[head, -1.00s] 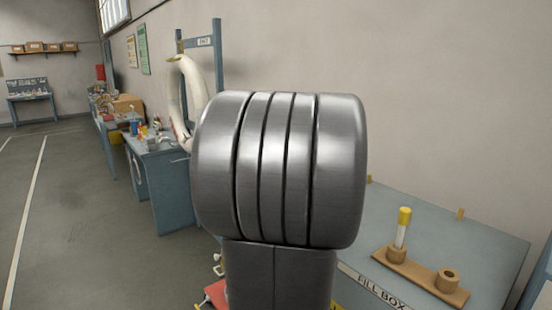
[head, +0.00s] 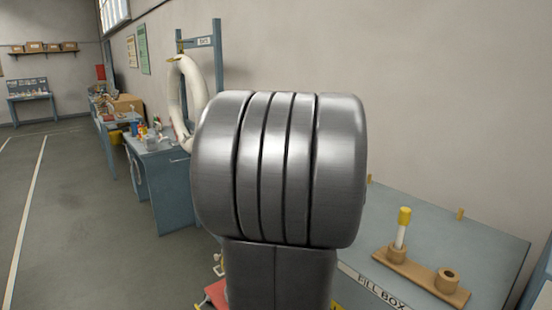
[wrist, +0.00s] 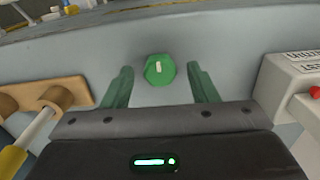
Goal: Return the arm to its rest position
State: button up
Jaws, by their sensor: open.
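My gripper (wrist: 160,88) shows in the wrist view with its two green fingers spread apart and nothing between them. A green knob (wrist: 160,69) with a pale mark shows on a grey surface beyond the fingers, between them in the picture. I cannot tell how far it is from the fingertips. In the head view my large grey arm joint (head: 278,170) fills the middle, and my gripper is hidden from that view.
The fill box (head: 450,240) stands at right, bearing a wooden holder (head: 421,278) with a yellow-capped tube (head: 402,228) upright in one socket. A white box with a red button (wrist: 314,92) is right of my gripper. Blue benches (head: 165,185) stand left; floor there is clear.

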jog(key=n, duration=0.5)
dwell(0.4)
jog(key=shift+a, duration=0.1)
